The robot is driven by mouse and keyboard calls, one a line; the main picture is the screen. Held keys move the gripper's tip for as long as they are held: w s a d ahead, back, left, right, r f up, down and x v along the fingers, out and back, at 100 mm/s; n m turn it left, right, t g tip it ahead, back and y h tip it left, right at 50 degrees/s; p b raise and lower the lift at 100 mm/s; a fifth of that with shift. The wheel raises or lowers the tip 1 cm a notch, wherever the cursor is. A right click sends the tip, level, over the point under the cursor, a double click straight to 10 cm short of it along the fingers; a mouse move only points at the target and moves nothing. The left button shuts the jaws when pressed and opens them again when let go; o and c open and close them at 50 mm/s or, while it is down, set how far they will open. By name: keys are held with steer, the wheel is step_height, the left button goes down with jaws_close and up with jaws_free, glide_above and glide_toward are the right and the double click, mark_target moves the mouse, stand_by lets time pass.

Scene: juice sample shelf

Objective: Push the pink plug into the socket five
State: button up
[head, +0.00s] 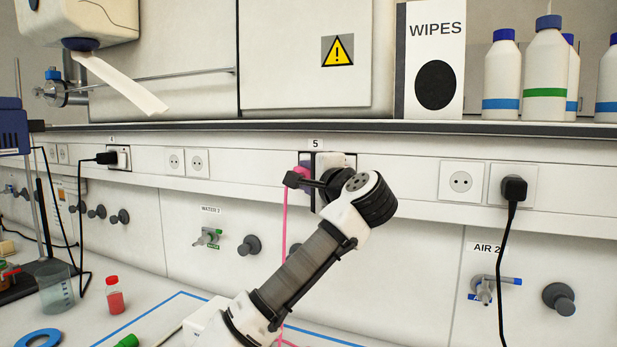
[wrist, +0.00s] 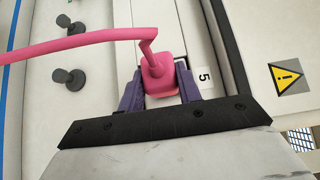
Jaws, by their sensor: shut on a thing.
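The pink plug (wrist: 158,72) is between the two purple fingers of my gripper (wrist: 160,88) in the wrist view, with its pink cord running off to the left. In the head view a little of the pink plug (head: 302,172) shows at my gripper (head: 304,180), in front of the wall strip just under the label 5 (head: 315,143). The label 5 also shows right beside the plug in the wrist view (wrist: 204,77). Socket five is mostly hidden behind my gripper and arm. I cannot tell whether the plug's pins are in it.
A double socket (head: 187,162) is to the left, and a black plug (head: 107,158) sits in a socket under label 4. To the right are an empty socket (head: 461,182) and one with a black plug (head: 513,188). The shelf edge (head: 400,126) runs above. A red-capped bottle (head: 115,295) stands on the bench.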

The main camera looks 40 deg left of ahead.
steer(key=shift+w+a+p, duration=0.25)
steer(key=shift+w+p, duration=0.05)
steer(key=shift+w, duration=0.75)
stand_by(0.9)
steer(key=shift+r, duration=0.1)
steer(key=o, duration=1.3)
steer(key=shift+w, duration=0.1)
steer(key=shift+c, duration=0.2)
steer(key=b+v, duration=0.4)
steer(key=v, duration=1)
steer(key=shift+b, duration=0.4)
steer(key=shift+a, duration=0.1)
